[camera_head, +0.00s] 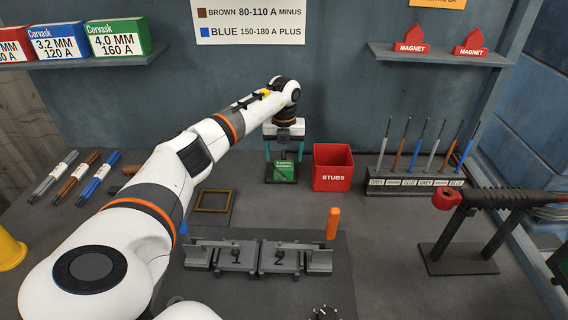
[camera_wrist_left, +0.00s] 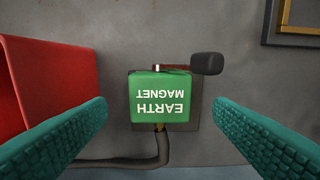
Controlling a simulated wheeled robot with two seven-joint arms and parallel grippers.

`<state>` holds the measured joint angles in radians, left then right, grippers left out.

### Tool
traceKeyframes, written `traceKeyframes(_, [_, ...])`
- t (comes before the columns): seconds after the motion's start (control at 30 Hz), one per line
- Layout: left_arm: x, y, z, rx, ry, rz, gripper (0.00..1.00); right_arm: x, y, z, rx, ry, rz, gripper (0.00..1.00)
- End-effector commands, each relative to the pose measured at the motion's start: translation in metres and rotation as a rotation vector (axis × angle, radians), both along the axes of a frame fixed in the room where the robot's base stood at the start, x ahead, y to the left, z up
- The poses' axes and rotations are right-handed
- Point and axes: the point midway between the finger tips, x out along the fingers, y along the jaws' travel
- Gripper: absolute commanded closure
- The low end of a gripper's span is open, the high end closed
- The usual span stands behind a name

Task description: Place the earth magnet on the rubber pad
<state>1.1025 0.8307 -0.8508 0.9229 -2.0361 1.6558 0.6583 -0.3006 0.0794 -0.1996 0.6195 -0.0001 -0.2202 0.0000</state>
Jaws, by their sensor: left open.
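The earth magnet (camera_head: 284,171) is a green block with white lettering, on a dark square plate at the back of the bench. In the left wrist view the magnet (camera_wrist_left: 160,98) is centred, with a dark knob on a red lever and a cable beside it. My left gripper (camera_head: 285,153) points down over it, open. Its teal fingers stand either side of the block, with gaps in the wrist view. A dark square with a yellow-brown outline (camera_head: 213,190) lies to the left, empty; I cannot tell for certain that it is the rubber pad. My right gripper is out of view.
A red stubs bin (camera_head: 332,168) stands close right of the magnet. A rod rack (camera_head: 414,184) is further right, beyond it a stand with a dark tool (camera_head: 459,262). Numbered metal blocks (camera_head: 258,258) sit in front. Several rods (camera_head: 76,178) lie left.

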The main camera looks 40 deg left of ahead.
Motion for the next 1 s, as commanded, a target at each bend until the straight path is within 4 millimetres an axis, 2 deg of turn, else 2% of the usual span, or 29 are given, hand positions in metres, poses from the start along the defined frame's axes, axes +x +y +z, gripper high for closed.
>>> traceKeyframes(0.2, [0.001,0.0,0.047,0.001,-0.004,0.0,0.24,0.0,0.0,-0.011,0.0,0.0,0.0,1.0])
traceKeyframes(0.4, [0.0,0.0,0.074,0.001,-0.002,0.0,0.24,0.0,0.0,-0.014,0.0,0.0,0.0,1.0])
traceKeyframes(0.6, [0.0,0.0,0.081,-0.001,0.001,0.0,0.24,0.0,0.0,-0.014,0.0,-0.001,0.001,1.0])
traceKeyframes(1.0, [0.0,0.0,0.08,-0.001,0.001,0.0,0.24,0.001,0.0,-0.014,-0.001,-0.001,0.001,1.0])
